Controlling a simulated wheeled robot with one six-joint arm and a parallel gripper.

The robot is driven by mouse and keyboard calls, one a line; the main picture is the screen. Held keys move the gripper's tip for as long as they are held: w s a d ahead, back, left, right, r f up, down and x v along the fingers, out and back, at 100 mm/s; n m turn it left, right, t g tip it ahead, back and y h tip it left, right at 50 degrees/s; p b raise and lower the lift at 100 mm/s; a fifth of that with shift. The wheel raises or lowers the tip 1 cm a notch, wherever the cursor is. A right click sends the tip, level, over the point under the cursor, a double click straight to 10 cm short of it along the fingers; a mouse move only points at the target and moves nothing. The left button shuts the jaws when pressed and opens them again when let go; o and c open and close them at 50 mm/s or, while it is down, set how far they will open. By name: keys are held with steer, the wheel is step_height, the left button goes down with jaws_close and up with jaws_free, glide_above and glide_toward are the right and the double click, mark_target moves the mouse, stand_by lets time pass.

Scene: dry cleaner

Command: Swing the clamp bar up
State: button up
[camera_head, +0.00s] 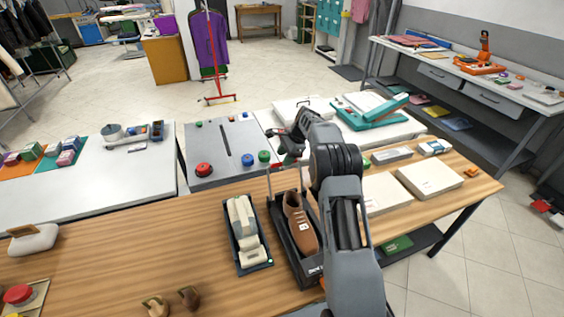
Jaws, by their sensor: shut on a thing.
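A brown shoe (301,225) with a small white tag sits in a dark, open-topped stand (283,243) on the wooden table. The clamp bar (269,184) shows as thin metal rods rising from the far end of the stand, with a red grip across the top. My gripper (286,160) is shut on the red grip, above the shoe's far end. The bar looks raised, but its exact angle cannot be told. My arm hides the right side of the stand and part of the bar.
A dark tray (269,263) with cream shoe forms stands just left of the stand. A grey panel with red, green and blue knobs (204,169) lies beyond. White boxes (429,179) lie to the right. The wooden table (170,250) is clear at left middle.

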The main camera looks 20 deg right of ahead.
steer(key=b+v, duration=0.1)
steer(key=v, duration=1)
steer(key=shift+c, duration=0.2)
steer(key=shift+a, duration=0.1)
steer(key=s+f+n+h, duration=0.2)
steer(key=s+f+n, duration=0.2)
steer(key=f+n, duration=0.15)
steer(key=s+a+r+n+t+h, duration=0.1)
steer(key=s+a+r+n, duration=0.2)
steer(key=s, duration=0.7)
steer(key=s+a+r+n+t+h, duration=0.1)
steer(key=s+a+r+n, duration=0.2)
steer(key=s, duration=0.8)
steer(key=s+a+r+n+t, duration=0.1)
steer(key=s+a+r+n, duration=0.2)
steer(key=s, duration=0.8)
steer(key=shift+a+n+h, duration=0.35)
steer(key=shift+n+h, duration=0.05)
steer(key=shift+n, duration=0.65)
